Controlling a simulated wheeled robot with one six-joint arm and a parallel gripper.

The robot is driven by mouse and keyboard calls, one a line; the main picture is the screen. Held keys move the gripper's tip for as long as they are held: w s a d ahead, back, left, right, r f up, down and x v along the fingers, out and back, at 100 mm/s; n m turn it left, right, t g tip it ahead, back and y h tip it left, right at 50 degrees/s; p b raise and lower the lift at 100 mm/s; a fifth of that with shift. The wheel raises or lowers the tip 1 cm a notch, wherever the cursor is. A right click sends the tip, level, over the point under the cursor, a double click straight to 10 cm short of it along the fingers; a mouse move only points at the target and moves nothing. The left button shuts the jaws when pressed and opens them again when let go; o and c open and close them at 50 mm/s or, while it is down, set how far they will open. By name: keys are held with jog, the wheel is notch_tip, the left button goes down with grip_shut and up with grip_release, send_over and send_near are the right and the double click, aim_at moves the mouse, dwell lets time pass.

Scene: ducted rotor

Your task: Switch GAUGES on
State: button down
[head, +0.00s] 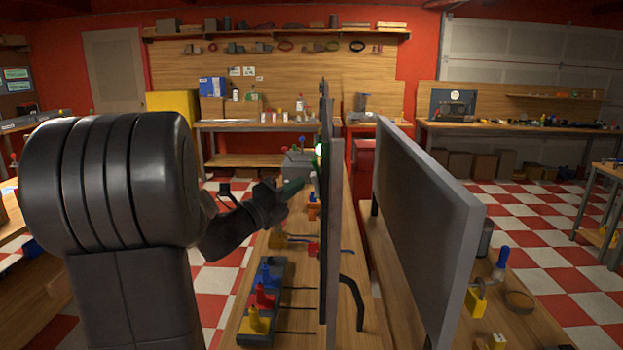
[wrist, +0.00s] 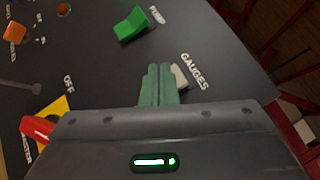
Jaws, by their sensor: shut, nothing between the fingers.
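The dark control panel (wrist: 225,50) fills much of the wrist view and shows almost edge-on in the head view (head: 327,240). The GAUGES label (wrist: 194,71) is printed in white, with a pale grey switch (wrist: 180,77) beside it. My gripper (wrist: 158,70) is shut and empty, its green fingertips right next to that switch and hiding part of it. I cannot tell whether they touch it, nor which way the switch is set. In the head view my gripper (head: 302,183) points at the panel's left face.
A lit green switch (wrist: 130,24) sits by the PUMP label. A red handle (wrist: 38,127) on a yellow plate is near OFF. An orange knob (wrist: 15,31) and a metal lever (wrist: 20,87) are at the left. Blue, red and yellow levers (head: 263,296) stand on the bench.

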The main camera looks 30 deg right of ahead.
jog(key=shift+d, duration=0.1)
jog(key=shift+s+d+r+b, duration=0.15)
jog(key=shift+s+d+b, duration=0.05)
jog(key=shift+d+b, duration=0.1)
jog(key=shift+s+d+r, duration=0.2)
jog(key=shift+s+d, duration=0.05)
jog(key=shift+d, duration=0.05)
dwell(0.7)
dwell(0.3)
jog(key=shift+w+a+f+b, duration=0.35)
jog(key=shift+w+a+b, duration=0.1)
jog(key=shift+a+b, duration=0.25)
jog(key=a+b, duration=0.1)
jog(key=w+a+f, duration=0.1)
jog(key=w+a+f+b, duration=0.1)
jog(key=a, duration=0.1)
jog(key=shift+w+b, duration=0.2)
jog(key=shift+b, duration=0.15)
